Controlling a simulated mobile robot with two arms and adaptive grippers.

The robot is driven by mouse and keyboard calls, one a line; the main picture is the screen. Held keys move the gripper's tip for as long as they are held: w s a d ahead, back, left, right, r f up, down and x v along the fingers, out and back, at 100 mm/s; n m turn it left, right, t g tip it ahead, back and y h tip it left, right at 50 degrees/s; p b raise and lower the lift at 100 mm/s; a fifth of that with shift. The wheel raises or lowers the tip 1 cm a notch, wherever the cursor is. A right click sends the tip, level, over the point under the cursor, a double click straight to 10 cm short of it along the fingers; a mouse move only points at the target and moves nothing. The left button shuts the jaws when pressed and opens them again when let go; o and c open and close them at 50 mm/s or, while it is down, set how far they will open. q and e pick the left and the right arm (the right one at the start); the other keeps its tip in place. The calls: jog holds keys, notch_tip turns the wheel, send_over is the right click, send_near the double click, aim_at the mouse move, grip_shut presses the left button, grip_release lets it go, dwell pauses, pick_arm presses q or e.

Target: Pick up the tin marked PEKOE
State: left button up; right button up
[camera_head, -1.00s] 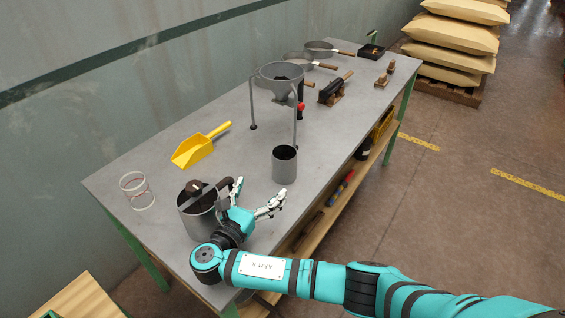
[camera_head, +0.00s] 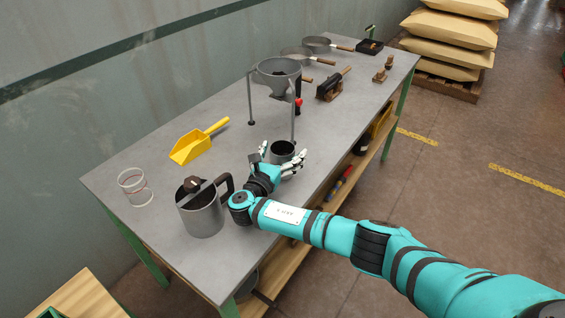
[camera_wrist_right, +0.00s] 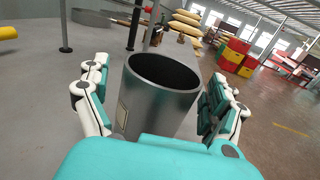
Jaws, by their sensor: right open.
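A grey open-topped metal tin (camera_head: 283,150) stands upright on the table near its right edge. In the right wrist view the tin (camera_wrist_right: 158,92) stands between the spread fingers, with a pale label patch at its left side; I cannot read any marking. My right gripper (camera_head: 280,163) is open around the tin from the near side. In the right wrist view the gripper (camera_wrist_right: 160,105) has one finger on each side, with gaps visible to the tin. The tin's lower part is hidden by the gripper in the head view. My left gripper does not show.
A metal jug (camera_head: 203,212) with a dark handle stands close to my right forearm. A funnel on a stand (camera_head: 278,75) is just behind the tin. A yellow scoop (camera_head: 192,148) and a clear beaker (camera_head: 136,188) are to the left. The table (camera_head: 225,245) is otherwise clear nearby.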

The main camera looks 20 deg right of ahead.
jog(key=c, duration=1.3)
jog(key=shift+c, duration=0.2)
jog(key=shift+w+r, duration=0.1)
jog(key=shift+r, duration=0.15)
jog(key=shift+r, duration=1.55)
jog(key=r+v, duration=0.1)
jog(key=v, duration=1.5)
jog(key=shift+s+d+r, duration=0.25)
jog(key=shift+s+d, duration=0.05)
jog(key=shift+d, duration=0.15)
